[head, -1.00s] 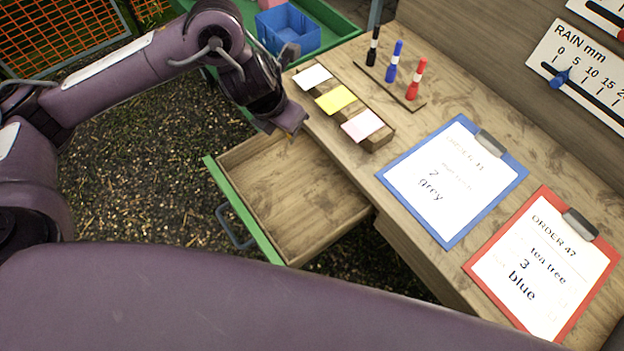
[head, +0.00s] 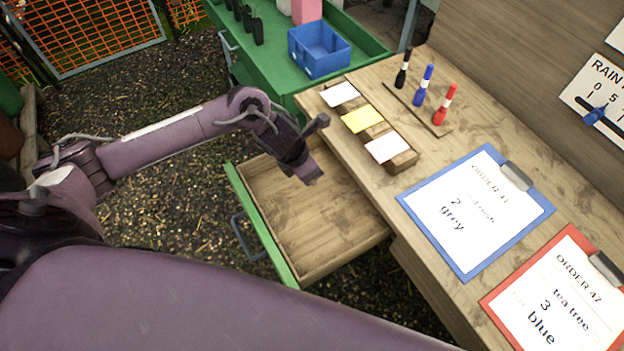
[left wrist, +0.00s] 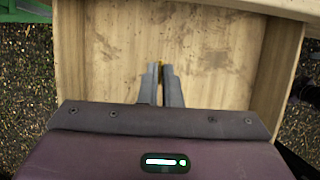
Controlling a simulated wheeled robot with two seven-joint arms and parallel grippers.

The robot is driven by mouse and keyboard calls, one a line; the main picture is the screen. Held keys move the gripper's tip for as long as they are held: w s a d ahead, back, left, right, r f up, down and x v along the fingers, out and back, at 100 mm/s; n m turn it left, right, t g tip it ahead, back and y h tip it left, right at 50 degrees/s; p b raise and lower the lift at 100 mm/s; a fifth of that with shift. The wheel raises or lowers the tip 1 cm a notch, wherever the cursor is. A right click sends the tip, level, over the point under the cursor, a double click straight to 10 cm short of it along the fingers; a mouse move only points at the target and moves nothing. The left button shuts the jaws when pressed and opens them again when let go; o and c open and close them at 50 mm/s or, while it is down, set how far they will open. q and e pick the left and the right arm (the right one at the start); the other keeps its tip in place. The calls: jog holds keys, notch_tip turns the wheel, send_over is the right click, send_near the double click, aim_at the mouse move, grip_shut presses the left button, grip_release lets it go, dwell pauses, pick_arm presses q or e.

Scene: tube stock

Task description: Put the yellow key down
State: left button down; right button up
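My left gripper (head: 312,178) is over the open wooden drawer (head: 310,225), fingers pointing down into it. In the left wrist view its fingers (left wrist: 161,72) are nearly together, and a small bit of the yellow key (left wrist: 159,65) shows between their tips. Most of the key is hidden by the fingers, and it cannot be made out in the head view. The drawer floor (left wrist: 212,70) looks bare around the fingers. I cannot tell whether the key touches it. My right gripper is not in view.
The drawer has a green front (head: 262,225). On the bench are a block with cards (head: 403,163), several upright markers (head: 422,86), a blue clipboard (head: 470,270) and a red clipboard (head: 497,302). A blue bin (head: 320,62) stands on a green cart behind.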

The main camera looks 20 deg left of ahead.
pick_arm(q)
jog(key=shift+f, duration=2.5)
jog(key=shift+f, duration=0.1)
jog(key=c, duration=1.6)
grip_release()
jog(key=shift+v, duration=6.1)
jog(key=shift+d, duration=0.1)
